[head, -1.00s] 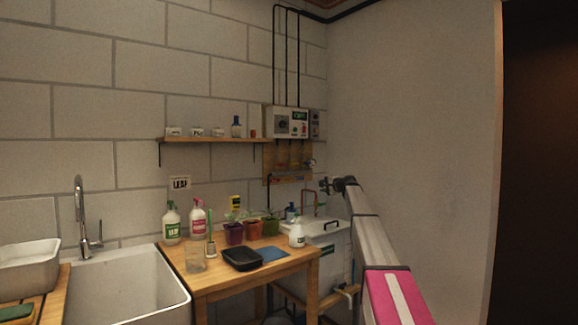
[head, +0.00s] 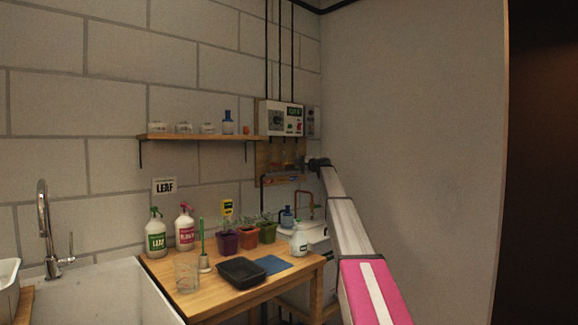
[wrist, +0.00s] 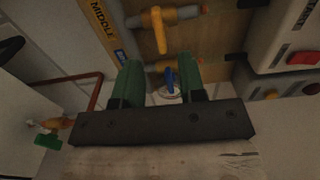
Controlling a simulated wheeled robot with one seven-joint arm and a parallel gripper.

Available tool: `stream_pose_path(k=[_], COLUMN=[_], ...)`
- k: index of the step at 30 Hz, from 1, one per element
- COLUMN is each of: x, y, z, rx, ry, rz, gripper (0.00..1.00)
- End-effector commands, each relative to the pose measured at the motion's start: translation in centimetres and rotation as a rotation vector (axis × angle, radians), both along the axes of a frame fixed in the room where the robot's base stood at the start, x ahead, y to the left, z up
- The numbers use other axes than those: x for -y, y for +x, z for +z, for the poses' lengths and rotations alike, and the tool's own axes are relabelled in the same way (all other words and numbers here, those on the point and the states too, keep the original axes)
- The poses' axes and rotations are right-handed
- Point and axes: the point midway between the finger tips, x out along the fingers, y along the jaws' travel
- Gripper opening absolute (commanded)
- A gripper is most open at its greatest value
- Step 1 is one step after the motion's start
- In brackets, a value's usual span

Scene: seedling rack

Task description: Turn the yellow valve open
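The yellow valve (wrist: 158,30) sits on a grey pipe on a wooden board, at the top of the wrist view. Its lever points down the picture, across the pipe. My gripper (wrist: 159,75) is open, with two green fingers apart and nothing gripped. The yellow lever's end is just above the gap between the fingertips, and I cannot tell how far beyond them in depth. A blue valve lever (wrist: 170,80) shows between the fingers, apart from them. In the head view my gripper (head: 316,163) is small beside the board (head: 268,155), and the valves are too small to tell apart.
A green-handled valve (wrist: 48,141) and a copper pipe (wrist: 95,92) lie to the left in the wrist view. A control box (head: 280,118) hangs above the board. A shelf (head: 200,137) and a wooden table (head: 225,285) with pots and bottles stand to the left.

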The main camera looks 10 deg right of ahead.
Motion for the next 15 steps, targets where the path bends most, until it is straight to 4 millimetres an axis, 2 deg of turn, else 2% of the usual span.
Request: stream_pose_path(k=[1, 9, 15], x=[-0.5, -3.4, -4.6], y=[1.0, 4.9, 6.4], z=[0.1, 0.0, 0.0], rx=[0.000, 0.000, 0.000], ry=[0.000, 0.000, 0.000], rz=[0.001, 0.001, 0.000], gripper=[0.37, 0.37, 0.37])
